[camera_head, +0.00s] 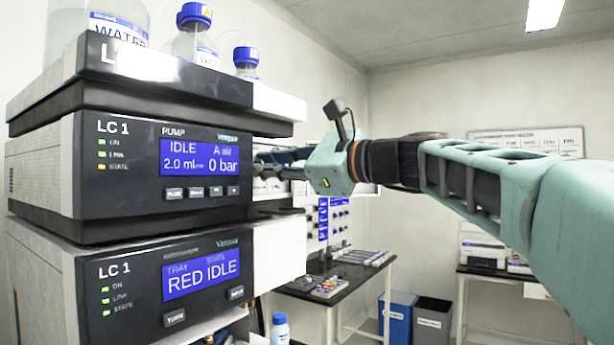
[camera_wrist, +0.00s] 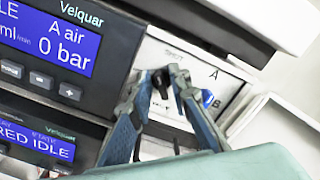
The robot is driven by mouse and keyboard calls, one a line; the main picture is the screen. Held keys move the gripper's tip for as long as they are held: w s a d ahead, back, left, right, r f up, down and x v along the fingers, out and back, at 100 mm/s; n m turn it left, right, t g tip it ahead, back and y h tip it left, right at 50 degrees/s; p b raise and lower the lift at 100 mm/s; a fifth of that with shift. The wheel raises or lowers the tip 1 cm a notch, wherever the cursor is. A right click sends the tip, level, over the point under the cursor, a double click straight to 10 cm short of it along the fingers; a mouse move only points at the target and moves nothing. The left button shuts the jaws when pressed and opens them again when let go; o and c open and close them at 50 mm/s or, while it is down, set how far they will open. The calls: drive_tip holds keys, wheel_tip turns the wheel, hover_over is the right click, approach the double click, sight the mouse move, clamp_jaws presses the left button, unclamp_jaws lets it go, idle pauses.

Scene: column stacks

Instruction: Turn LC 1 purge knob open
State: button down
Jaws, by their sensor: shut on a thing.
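The LC 1 pump module (camera_head: 90,190) shows IDLE, A air, 2.0 ml/min and 0 bar on its blue display (camera_head: 200,157). A small black knob (camera_wrist: 160,82) sits on the white panel right of this display in the wrist view. My gripper (camera_wrist: 166,74) has its two fingertips on either side of the black knob and is shut on it. In the head view my gripper (camera_head: 262,164) reaches the module's right side from the right, and its fingers hide the knob. How far the knob is turned cannot be told.
A blue part (camera_wrist: 207,98) sits near the letter B, close to my right finger. A second LC 1 module (camera_head: 90,290) reads RED IDLE below. Bottles, including a WATER bottle (camera_head: 118,32), stand on top. A bench (camera_head: 345,285) stands behind.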

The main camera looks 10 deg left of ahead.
drive_tip(key=shift+s+f+n+b, duration=0.15)
drive_tip(key=shift+n+b, duration=1.1)
drive_tip(key=shift+n, duration=0.7)
drive_tip(key=shift+w+f+n+b, duration=0.15)
drive_tip(key=shift+n+b, duration=1.05)
drive_tip(key=shift+n, duration=0.75)
drive_tip(key=shift+s+n, duration=0.1)
drive_tip(key=shift+n, duration=0.2)
drive_tip(key=c, duration=2.1)
unclamp_jaws()
drive_tip(key=shift+a, duration=0.1)
drive_tip(key=v, duration=1.2)
